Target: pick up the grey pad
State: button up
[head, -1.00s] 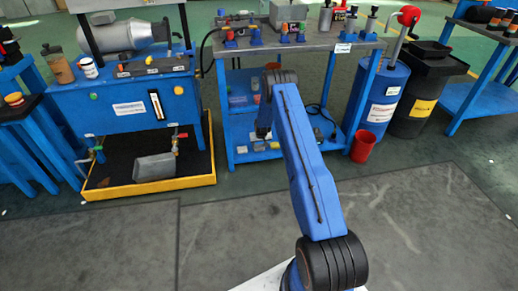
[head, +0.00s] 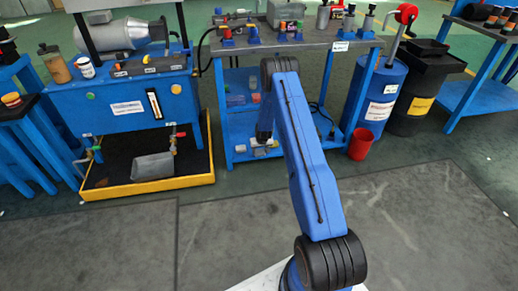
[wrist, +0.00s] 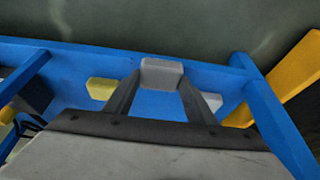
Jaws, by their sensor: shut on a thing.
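The grey pad (wrist: 161,72) is a small light grey block between my fingertips in the wrist view. My gripper (wrist: 160,78) is shut on it, with one dark finger on each side. The pad is over the front part of the blue lower shelf (wrist: 160,103); I cannot tell whether it still touches the shelf. In the head view, my gripper (head: 263,140) is low at the front of the blue table's lower shelf, partly hidden by my arm, and the pad cannot be made out clearly there.
A yellow block (wrist: 100,88) and a pale grey block (wrist: 212,102) lie on the shelf on either side of my fingers. Blue table legs (wrist: 270,115) flank the space. A red bucket (head: 361,144) stands right, a yellow-edged tray (head: 150,187) left. The floor in front is clear.

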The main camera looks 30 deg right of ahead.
jog(key=s+a, duration=0.3)
jog(key=s, duration=0.7)
dwell(0.3)
